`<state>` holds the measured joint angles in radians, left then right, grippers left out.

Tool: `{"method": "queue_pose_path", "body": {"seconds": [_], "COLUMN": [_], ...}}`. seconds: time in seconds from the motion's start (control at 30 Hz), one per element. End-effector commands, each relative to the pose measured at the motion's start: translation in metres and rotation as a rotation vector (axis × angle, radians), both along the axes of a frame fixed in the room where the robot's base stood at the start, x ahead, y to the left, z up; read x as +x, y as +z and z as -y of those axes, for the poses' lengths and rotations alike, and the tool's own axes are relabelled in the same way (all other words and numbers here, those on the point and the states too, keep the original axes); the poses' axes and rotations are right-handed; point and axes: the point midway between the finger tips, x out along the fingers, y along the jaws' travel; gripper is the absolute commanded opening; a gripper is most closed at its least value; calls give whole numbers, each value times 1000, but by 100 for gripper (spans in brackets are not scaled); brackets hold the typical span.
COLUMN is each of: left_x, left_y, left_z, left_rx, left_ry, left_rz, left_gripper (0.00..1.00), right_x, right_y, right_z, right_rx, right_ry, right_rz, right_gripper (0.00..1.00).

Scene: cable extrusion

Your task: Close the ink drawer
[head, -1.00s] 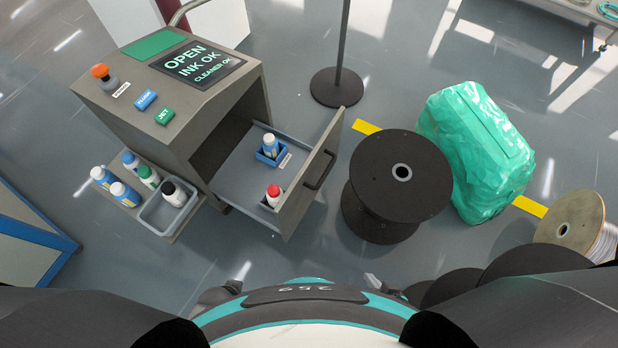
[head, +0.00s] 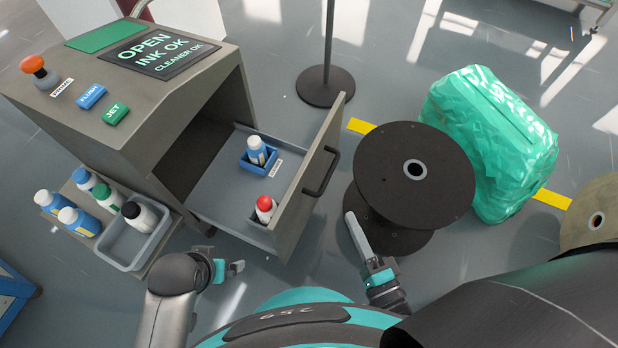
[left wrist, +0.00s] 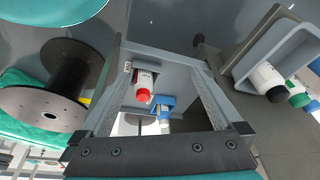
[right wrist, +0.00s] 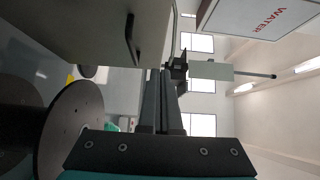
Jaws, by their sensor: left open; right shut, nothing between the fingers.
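The ink drawer (head: 225,193) is pulled out of the grey printer cabinet (head: 150,110). Its front panel with a dark handle (head: 321,172) faces right. Inside are a white bottle (head: 257,150) in a blue holder and a red-capped bottle (head: 265,208). My right gripper (head: 350,218) is shut and empty, to the right of and apart from the drawer front, showing in front of the black spool. In the right wrist view its fingers (right wrist: 165,80) lie together. My left gripper (head: 236,268) is open below the drawer's near side; the drawer interior shows between its fingers in the left wrist view (left wrist: 160,75).
A black spool (head: 400,165) stands close to the right of the drawer front, with a green wrapped bundle (head: 490,145) beyond. A side tray (head: 135,245) with several bottles is left of the drawer. A pole base (head: 325,85) stands behind. Some floor is clear between drawer front and spool.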

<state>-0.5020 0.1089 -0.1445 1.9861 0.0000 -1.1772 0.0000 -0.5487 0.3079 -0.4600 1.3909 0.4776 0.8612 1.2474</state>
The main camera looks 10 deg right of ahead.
Motion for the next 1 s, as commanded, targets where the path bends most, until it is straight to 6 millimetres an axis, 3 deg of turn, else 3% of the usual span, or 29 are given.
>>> {"method": "queue_pose_path", "body": {"seconds": [0.17, 0.53, 0.73, 1.0], "left_x": [2, 10, 10, 9], "left_y": [7, 43, 60, 69], "left_z": [0, 1, 1, 1], "left_rx": [-1, -9, -11, -13], "left_ry": [0, 2, 2, 3], "left_rz": [12, 67, 90, 99], "left_gripper": [100, 100, 100, 100], "right_x": [23, 100, 113, 119], "right_y": [1, 0, 0, 0], "right_z": [-4, -19, -42, -52], "right_rx": [3, 0, 1, -2], "right_ry": [-2, -2, -1, 0], "right_rz": [6, 5, 1, -1], "right_gripper": [0, 0, 0, 0]}}
